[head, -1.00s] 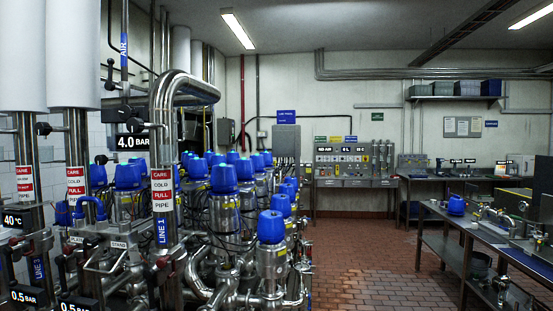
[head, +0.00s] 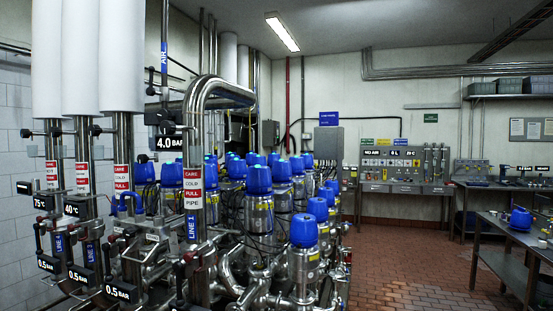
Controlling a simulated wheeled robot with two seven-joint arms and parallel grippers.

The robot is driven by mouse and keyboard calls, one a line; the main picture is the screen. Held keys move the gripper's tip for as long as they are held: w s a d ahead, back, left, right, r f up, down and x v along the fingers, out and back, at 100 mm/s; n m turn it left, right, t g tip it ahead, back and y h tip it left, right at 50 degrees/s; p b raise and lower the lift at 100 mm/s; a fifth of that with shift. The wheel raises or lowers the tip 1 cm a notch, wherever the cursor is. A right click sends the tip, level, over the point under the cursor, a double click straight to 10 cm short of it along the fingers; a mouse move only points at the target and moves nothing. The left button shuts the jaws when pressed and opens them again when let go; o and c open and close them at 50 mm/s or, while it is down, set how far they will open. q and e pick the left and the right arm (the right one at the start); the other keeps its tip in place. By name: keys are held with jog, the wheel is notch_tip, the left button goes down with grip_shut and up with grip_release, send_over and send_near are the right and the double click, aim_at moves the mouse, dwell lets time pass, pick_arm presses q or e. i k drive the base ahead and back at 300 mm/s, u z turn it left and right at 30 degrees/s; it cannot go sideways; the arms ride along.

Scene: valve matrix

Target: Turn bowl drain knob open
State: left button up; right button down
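I cannot pick out a bowl drain knob for certain in the head view. Several small dark and red valve handles sit on the pipework at the lower left, one of them a handle (head: 187,257) near the front of the Line 1 pipe (head: 193,180). A blue-capped valve (head: 304,232) stands at the front of a dense group of similar steel valves in the middle. Neither of my grippers is in view.
A wall panel bench (head: 405,187) stands at the back. A steel table (head: 510,230) with a blue-topped item (head: 521,218) is at the right. The red tiled floor (head: 410,275) between valves and table is clear. White columns (head: 121,60) stand at the left.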

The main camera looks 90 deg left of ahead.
aim_at(142, 159)
jog(key=u, duration=2.35)
